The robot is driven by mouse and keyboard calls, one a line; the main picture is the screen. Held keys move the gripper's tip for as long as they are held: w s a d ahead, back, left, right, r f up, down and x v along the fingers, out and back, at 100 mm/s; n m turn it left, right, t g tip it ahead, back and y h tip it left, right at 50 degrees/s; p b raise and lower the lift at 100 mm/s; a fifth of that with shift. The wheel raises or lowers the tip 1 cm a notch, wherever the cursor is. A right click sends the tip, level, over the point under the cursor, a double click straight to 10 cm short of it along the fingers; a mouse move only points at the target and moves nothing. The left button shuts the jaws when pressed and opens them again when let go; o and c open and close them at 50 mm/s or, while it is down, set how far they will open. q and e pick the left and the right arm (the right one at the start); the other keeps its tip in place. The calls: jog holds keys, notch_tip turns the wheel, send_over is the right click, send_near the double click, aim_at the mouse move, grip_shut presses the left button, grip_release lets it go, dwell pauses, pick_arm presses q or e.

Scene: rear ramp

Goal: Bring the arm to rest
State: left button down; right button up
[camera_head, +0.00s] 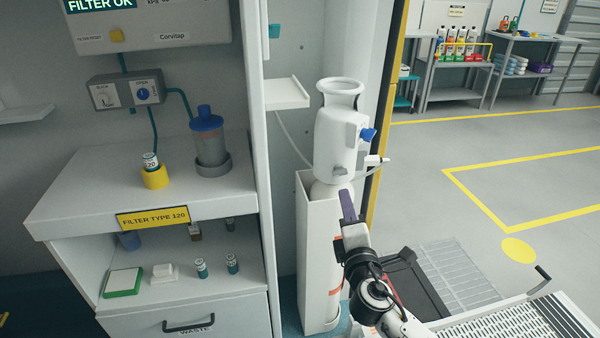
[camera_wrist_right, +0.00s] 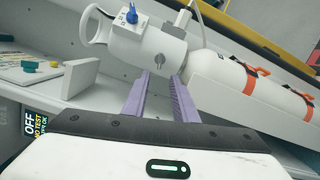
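My right arm reaches up from the bottom of the head view, and its gripper (camera_head: 347,205) is in front of the lower part of a white canister (camera_head: 337,140) with a ring-shaped top and a blue knob. In the right wrist view the two purple fingers of this gripper (camera_wrist_right: 161,82) stand apart with nothing between them. The canister (camera_wrist_right: 143,48) lies beyond the fingertips there; I cannot tell whether they touch it. My left gripper is in neither view.
A white tall box (camera_head: 315,250) stands below the canister. A workbench (camera_head: 90,205) at left carries a yellow holder (camera_head: 155,178) and a blue-capped jar (camera_head: 210,145). A small white shelf (camera_head: 287,93) juts out beside the canister. Open floor (camera_head: 430,165) lies to the right.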

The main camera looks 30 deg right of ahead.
jog(key=s+a+f+m+g+y, duration=0.3)
jog(key=s+a+f, duration=0.25)
jog(key=f, duration=0.35)
jog(key=s+a+f+m+g+y, duration=0.2)
jog(key=s+a+f+m+y, duration=0.15)
jog(key=s+f, duration=0.5)
jog(key=s+a+f+m+g+y, duration=0.2)
jog(key=s+a+f+m+y, duration=0.1)
jog(key=s+a+f+m, duration=0.4)
jog(key=s+a, duration=0.3)
jog(key=s, duration=0.1)
jog(key=shift+s+a+f+g, duration=0.15)
jog(key=shift+s+f+g, duration=0.15)
jog(key=shift+f+g, duration=0.1)
